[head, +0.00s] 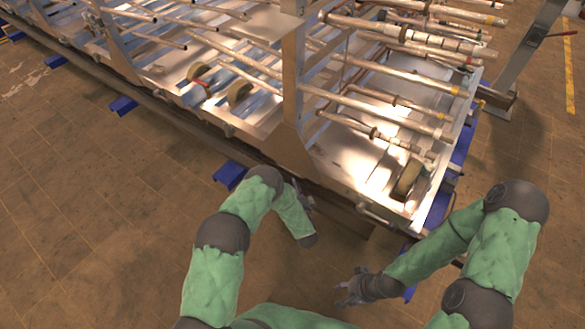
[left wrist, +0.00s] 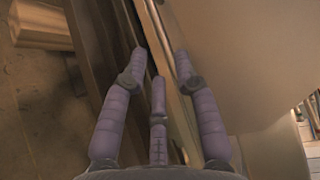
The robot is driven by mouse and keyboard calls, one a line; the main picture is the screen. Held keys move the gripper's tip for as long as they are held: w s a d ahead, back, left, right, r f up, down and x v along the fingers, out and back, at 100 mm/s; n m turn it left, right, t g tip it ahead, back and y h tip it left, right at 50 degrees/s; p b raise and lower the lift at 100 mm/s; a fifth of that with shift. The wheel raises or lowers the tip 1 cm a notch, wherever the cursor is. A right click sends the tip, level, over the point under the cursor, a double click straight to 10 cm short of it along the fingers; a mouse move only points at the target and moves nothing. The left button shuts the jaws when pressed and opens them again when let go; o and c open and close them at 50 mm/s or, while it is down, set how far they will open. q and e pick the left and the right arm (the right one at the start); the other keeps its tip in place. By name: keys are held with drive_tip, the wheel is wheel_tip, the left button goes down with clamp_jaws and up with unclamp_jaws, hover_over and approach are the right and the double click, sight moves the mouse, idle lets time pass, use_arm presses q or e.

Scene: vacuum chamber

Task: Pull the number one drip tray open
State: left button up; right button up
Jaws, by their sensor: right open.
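No number is readable, so I cannot tell which part is the number one drip tray. In the head view a bright metal frame with a shallow floor (head: 345,152) lies under rows of pipes. My left gripper (head: 307,199) is at the frame's lower front edge, mostly hidden by my arm. In the left wrist view its purple fingers (left wrist: 160,64) have their tips apart, on either side of a narrow metal strip (left wrist: 151,27) beside a broad smooth panel (left wrist: 240,55). Contact is unclear. My right gripper (head: 347,291) is open and empty over the floor.
Blue feet (head: 229,175) stick out below the frame's edge. An upright metal post (head: 293,80) rises from the frame. A slanted metal post (head: 530,50) stands at the right.

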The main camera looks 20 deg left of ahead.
sight(290, 171)
use_arm(q)
drive_tip(key=shift+b+x, duration=1.65)
drive_tip(key=shift+x, duration=3)
drive_tip(key=shift+f, duration=0.1)
clamp_jaws()
